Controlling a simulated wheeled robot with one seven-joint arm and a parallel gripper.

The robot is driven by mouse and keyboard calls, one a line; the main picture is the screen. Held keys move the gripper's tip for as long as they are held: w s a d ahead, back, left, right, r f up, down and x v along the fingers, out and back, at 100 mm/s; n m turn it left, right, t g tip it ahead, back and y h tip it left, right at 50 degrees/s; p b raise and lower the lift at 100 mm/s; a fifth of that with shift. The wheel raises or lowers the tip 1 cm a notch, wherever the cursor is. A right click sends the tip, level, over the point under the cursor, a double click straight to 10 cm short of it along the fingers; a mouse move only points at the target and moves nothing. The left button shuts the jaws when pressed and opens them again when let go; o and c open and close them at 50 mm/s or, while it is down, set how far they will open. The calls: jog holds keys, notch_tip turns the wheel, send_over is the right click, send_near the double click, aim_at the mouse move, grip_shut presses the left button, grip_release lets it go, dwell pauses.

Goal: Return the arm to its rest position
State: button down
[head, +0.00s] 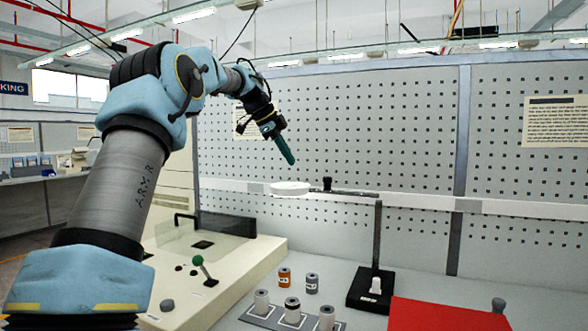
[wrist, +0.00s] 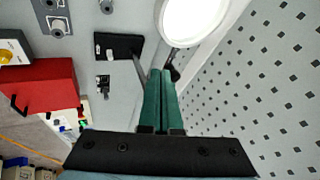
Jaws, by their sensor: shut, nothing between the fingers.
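My arm reaches up and across the left of the head view, bent at the elbow. My gripper (head: 288,158) has long green fingers that point down and to the right. It is in the air in front of the perforated wall panel, above the bench. In the wrist view my gripper (wrist: 166,75) shows its two green fingers side by side and closed, with nothing between them.
A round white lamp (head: 290,188) on a black stand (head: 371,290) is just below my gripper. Several spools (head: 262,302) stand on the bench near a red box (head: 445,315). A cream machine with a green-knobbed lever (head: 198,261) is at left.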

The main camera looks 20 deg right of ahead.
jog(key=shift+r, duration=0.15)
jog(key=shift+a, duration=0.1)
jog(key=s+a+f+n+y, duration=0.2)
jog(key=s+a+f+n, duration=0.35)
jog(key=a+f, duration=0.3)
jog(key=s+a+f+n+y, duration=0.2)
jog(key=s+a+f+n, duration=0.3)
jog(key=a+f+n, duration=0.3)
jog(key=s+a+f+n+y, duration=0.1)
jog(key=s+a+f+n, duration=0.3)
jog(key=s, duration=0.6)
jog(key=s+a+f+n+y, duration=0.1)
jog(key=s+a+f+n, duration=0.4)
jog(key=s+a+f, duration=0.4)
jog(key=shift+s, duration=0.4)
